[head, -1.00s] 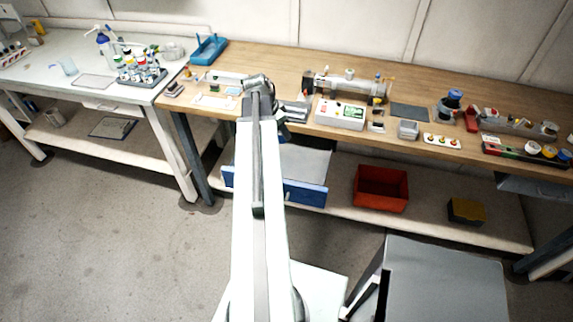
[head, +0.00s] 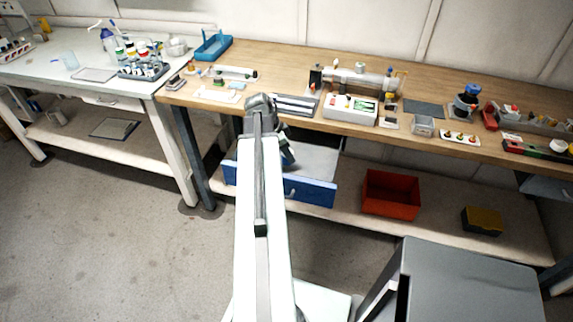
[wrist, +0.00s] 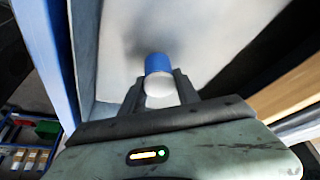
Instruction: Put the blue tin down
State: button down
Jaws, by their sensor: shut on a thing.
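The blue tin (wrist: 158,64), with a pale end facing the camera, is between the two fingers of my gripper (wrist: 160,84) in the wrist view. The gripper is shut on it. Behind the tin is the pale floor of an open drawer (wrist: 225,30), with a shadow near the tin. I cannot tell if the tin touches the floor. In the head view my gripper (head: 287,153) is low over the open blue-fronted drawer (head: 312,193) under the bench. My arm hides most of the gripper there, and I cannot make out the tin.
The wooden bench (head: 290,63) edge is close beside the gripper, with several instruments on top. A red bin (head: 390,195) and a yellow-topped box (head: 482,221) stand on the lower shelf to the right. A white table (head: 60,84) is at the left.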

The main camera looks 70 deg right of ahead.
notch_tip(320, 180, down, 3)
jog(key=shift+r+b, duration=0.1)
jog(key=shift+b, duration=0.55)
jog(key=shift+r, duration=0.25)
jog(key=shift+f, duration=0.15)
jog(key=c, duration=0.9)
grip_release()
jog(key=shift+r+p, duration=0.35)
jog(key=shift+p, duration=0.05)
jog(key=p+v, duration=1)
jog(key=v, duration=0.1)
jog(key=shift+r+p, duration=0.3)
jog(key=shift+p, duration=0.05)
